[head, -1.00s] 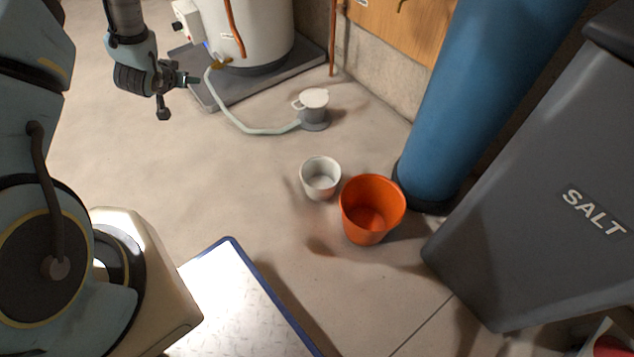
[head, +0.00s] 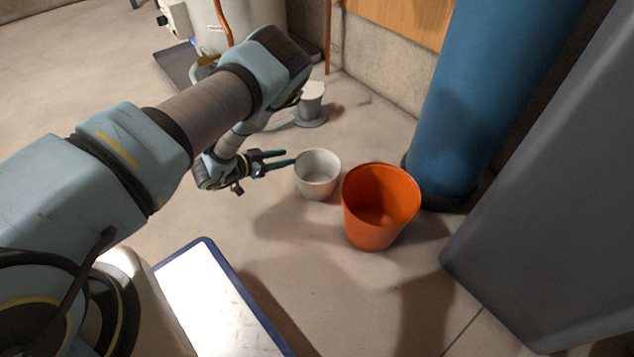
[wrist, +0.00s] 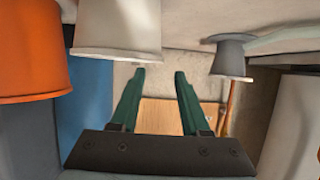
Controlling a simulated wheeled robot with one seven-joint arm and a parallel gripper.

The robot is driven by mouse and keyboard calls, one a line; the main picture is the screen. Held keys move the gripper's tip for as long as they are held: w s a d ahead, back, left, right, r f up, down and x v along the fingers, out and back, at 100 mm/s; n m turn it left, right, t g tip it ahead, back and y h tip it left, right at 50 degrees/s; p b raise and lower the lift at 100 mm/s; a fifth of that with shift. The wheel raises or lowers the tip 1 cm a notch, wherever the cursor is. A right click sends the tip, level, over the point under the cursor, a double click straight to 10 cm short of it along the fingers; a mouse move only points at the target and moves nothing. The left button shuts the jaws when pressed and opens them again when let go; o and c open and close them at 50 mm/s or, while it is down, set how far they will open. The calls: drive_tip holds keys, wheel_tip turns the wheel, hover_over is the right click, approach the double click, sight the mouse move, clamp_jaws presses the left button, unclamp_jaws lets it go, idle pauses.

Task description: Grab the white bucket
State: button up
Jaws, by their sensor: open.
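The white bucket (head: 318,182) stands upright on the floor, left of the orange bucket. My gripper (head: 287,158) is at its left side near the rim, with the fingers pointing toward it. The wrist view is upside down; there the white bucket (wrist: 118,28) is at the top, just left of centre, with its rim beyond the left fingertip. My gripper (wrist: 160,75) is open, with nothing between the fingers. Whether a finger touches the bucket I cannot tell.
A blue cylinder (head: 470,110) and a dark grey bin (head: 560,190) are farther right. A small grey pump (head: 312,105) is behind.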

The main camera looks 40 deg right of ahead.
sight(303, 155)
drive_tip(key=b+x, duration=0.2)
drive_tip(key=x, duration=0.1)
drive_tip(key=b+x, duration=0.2)
drive_tip(key=x, duration=0.1)
drive_tip(key=shift+f, duration=0.45)
drive_tip(key=shift+d, duration=0.5)
drive_tip(key=shift+c, duration=0.3)
clamp_jaws()
